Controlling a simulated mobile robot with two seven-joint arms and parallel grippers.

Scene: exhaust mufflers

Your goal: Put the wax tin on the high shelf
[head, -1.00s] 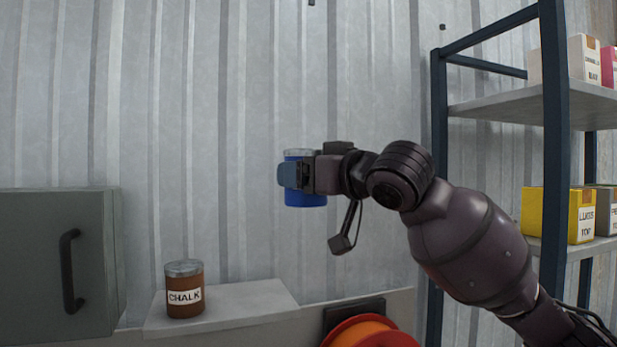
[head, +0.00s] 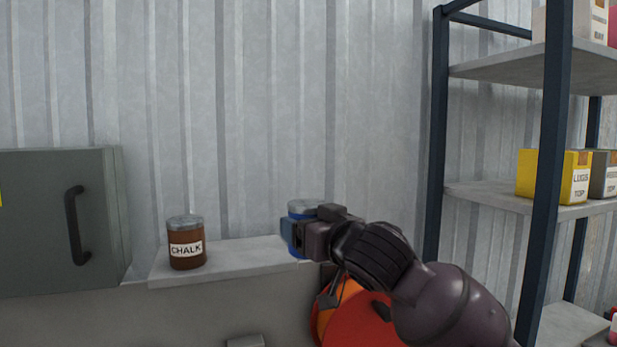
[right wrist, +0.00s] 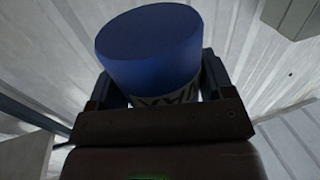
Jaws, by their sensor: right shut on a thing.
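The wax tin is a blue can with a grey lid (head: 301,208), held in my right gripper (head: 298,232) near the right end of a narrow ledge. In the right wrist view the blue tin (right wrist: 150,45) sits between the two fingers, with part of its "WAX" label showing above the gripper's palm. My right gripper is shut on it. Much of the tin is hidden by the gripper in the head view, and I cannot tell whether it touches the ledge. My left gripper is not in view.
A brown chalk tin (head: 186,243) stands on the pale ledge (head: 235,256). A grey cabinet (head: 35,220) is at left. A dark-framed shelf unit (head: 550,130) stands at right, with a yellow lugs box (head: 545,175) on its middle shelf. An orange-red reel (head: 355,318) is below my right arm.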

